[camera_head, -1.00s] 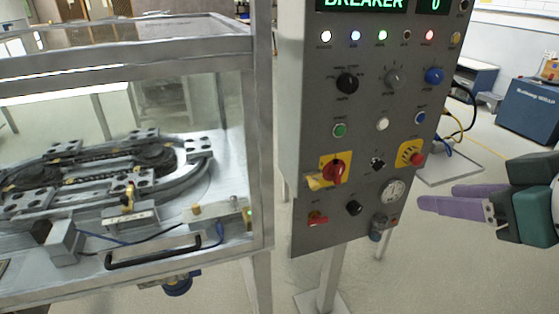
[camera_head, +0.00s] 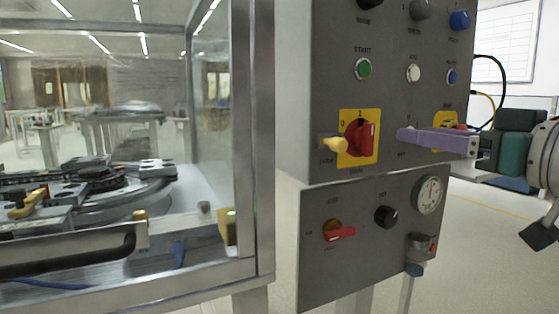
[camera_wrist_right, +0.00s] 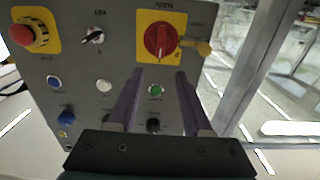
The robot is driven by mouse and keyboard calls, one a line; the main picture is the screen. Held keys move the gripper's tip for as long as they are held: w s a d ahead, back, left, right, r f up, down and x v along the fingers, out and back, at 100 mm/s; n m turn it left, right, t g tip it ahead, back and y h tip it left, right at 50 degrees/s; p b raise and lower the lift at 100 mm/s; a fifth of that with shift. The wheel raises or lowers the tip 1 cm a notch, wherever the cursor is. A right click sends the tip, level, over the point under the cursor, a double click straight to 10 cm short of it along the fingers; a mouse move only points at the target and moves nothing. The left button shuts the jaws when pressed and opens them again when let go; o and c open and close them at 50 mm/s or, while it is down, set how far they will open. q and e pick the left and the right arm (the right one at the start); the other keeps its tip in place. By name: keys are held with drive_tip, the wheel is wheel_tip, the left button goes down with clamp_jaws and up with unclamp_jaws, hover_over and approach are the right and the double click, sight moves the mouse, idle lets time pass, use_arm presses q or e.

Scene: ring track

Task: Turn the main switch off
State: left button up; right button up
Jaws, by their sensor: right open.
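The main switch is a red rotary knob (camera_head: 360,139) on a square yellow plate on the grey panel. Its grip looks near upright in the head view; I cannot read its setting surely. It also shows in the right wrist view (camera_wrist_right: 160,42), upside down, just beyond the fingertips. My right gripper (camera_head: 404,135) has purple fingers and comes from the right, its tips a short way right of the knob. In the right wrist view the fingers (camera_wrist_right: 159,74) are apart and empty, with the knob ahead between their lines. My left gripper is not in view.
A yellow lock tab (camera_head: 333,144) sticks out left of the knob. A green start button (camera_head: 363,69) is above, and a red lever switch (camera_head: 338,233) below. An emergency stop (camera_wrist_right: 24,34) is partly hidden behind my gripper in the head view. A glass-walled machine (camera_head: 254,150) stands left.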

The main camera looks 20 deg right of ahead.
sight(372, 129)
drive_tip(key=shift+w+a+b, duration=0.2)
drive_tip(key=shift+w+b, duration=0.1)
drive_tip(key=shift+w, duration=2.15)
drive_tip(key=shift+w+a+b, duration=0.2)
drive_tip(key=shift+w+b, duration=0.05)
drive_tip(key=shift+w, duration=2.2)
drive_tip(key=c, duration=0.7)
drive_tip(key=shift+f, duration=0.15)
clamp_jaws()
